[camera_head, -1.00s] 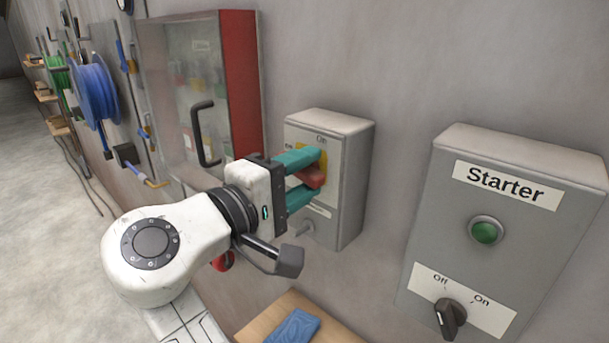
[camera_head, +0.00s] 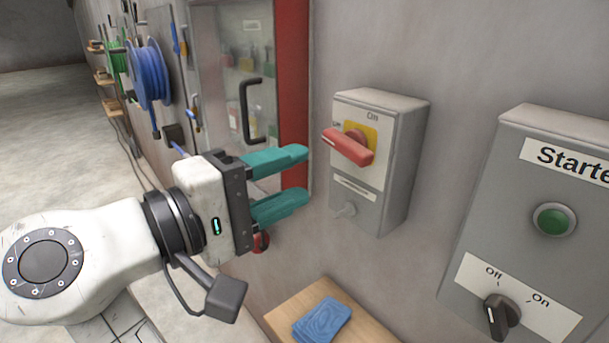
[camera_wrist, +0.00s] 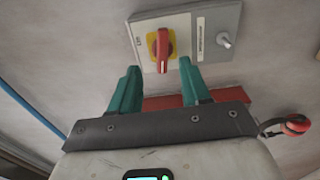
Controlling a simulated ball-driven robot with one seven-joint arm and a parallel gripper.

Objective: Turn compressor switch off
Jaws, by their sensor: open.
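The grey switch box (camera_head: 395,170) on the wall carries a red handle (camera_head: 348,147) over a yellow plate. The handle lies roughly level, its left end near a partly covered mark at the left; "On" stands above. In the wrist view the handle (camera_wrist: 162,50) is beyond my fingers. My gripper (camera_head: 300,175) has teal fingers, is open and empty, and is left of the box, apart from the handle. In the wrist view my gripper (camera_wrist: 158,85) has one finger to each side of the handle's line.
The Starter box (camera_head: 525,225), with a green button (camera_head: 554,219) and a black knob (camera_head: 497,312), is at the right. A glass-door cabinet (camera_head: 293,90) is behind my gripper. A blue cloth (camera_head: 322,320) lies on a wooden shelf (camera_head: 290,300) below.

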